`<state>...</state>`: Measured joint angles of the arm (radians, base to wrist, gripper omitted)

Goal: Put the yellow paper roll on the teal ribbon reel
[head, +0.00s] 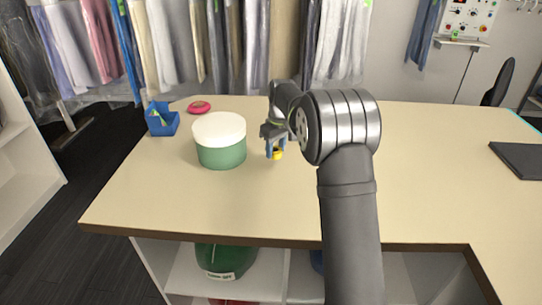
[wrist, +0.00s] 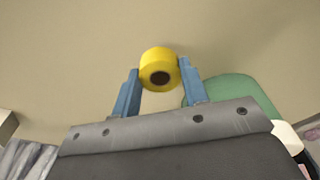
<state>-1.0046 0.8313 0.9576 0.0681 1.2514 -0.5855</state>
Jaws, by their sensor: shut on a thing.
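The yellow paper roll (head: 278,155) is between the blue fingertips of my gripper (head: 275,150), low over the table. In the wrist view the roll (wrist: 160,58) shows its dark round hole, with a finger of my gripper (wrist: 158,82) on each side. I cannot tell whether it touches the table. The teal ribbon reel (head: 222,154) appears to be the wide green drum with a white top. It stands upright on the table, left of my gripper and apart from it. In the wrist view its green side (wrist: 232,90) is partly hidden behind my gripper.
A blue bin (head: 161,122) with small things in it and a pink ring-shaped thing (head: 199,107) lie at the table's back left. A dark flat panel (head: 520,160) is at the far right. The table (head: 430,150) is clear between. Clothes hang behind.

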